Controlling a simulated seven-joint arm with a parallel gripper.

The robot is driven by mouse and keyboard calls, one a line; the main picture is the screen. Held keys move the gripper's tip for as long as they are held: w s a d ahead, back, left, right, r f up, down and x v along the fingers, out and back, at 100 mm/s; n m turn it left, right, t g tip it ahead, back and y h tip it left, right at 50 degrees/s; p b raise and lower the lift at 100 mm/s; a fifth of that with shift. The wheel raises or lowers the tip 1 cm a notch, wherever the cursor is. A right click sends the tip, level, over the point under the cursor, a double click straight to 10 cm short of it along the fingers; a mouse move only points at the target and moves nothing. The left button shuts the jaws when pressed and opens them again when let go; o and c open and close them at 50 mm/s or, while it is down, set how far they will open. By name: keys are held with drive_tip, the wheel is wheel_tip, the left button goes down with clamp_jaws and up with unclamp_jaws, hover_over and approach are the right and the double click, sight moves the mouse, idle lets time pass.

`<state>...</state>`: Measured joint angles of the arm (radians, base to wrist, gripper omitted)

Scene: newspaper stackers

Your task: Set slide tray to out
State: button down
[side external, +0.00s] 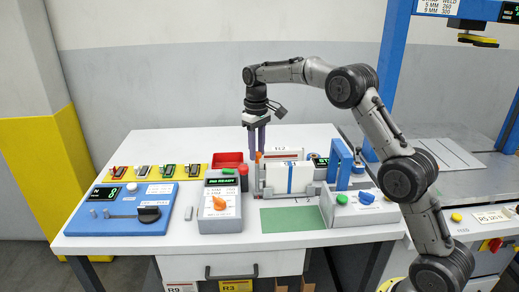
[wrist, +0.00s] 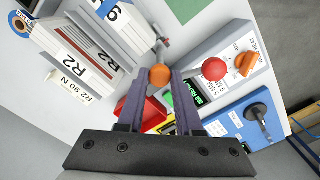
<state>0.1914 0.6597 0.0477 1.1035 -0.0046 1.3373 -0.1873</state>
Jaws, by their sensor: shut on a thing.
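The slide tray appears to be the grey holder (side external: 262,191) with a stack of white papers (side external: 288,178) in it, at the middle of the table. An orange knob (side external: 258,157) stands at its left end, and it also shows in the wrist view (wrist: 159,76). My gripper (side external: 255,154) points straight down over that end. Its purple fingers (wrist: 172,76) are shut on the orange knob. The fingers partly hide how the knob joins the tray. The stack shows an R2 label (wrist: 82,65) in the wrist view.
A grey box with an orange dial (side external: 219,203) and a red button (side external: 243,170) stand close left. A blue panel (side external: 120,208) and a red bin (side external: 228,160) are farther left. A blue post (side external: 341,160) stands right. A green mat (side external: 292,218) lies bare in front.

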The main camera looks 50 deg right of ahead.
drive_tip(key=shift+w+a, duration=0.2)
drive_tip(key=shift+a, duration=0.05)
drive_tip(key=c, duration=0.8)
unclamp_jaws()
drive_tip(key=shift+o, duration=1.1)
drive_tip(key=shift+d, duration=0.1)
wheel_tip(320, 180, up, 14)
drive_tip(key=shift+f, duration=0.1)
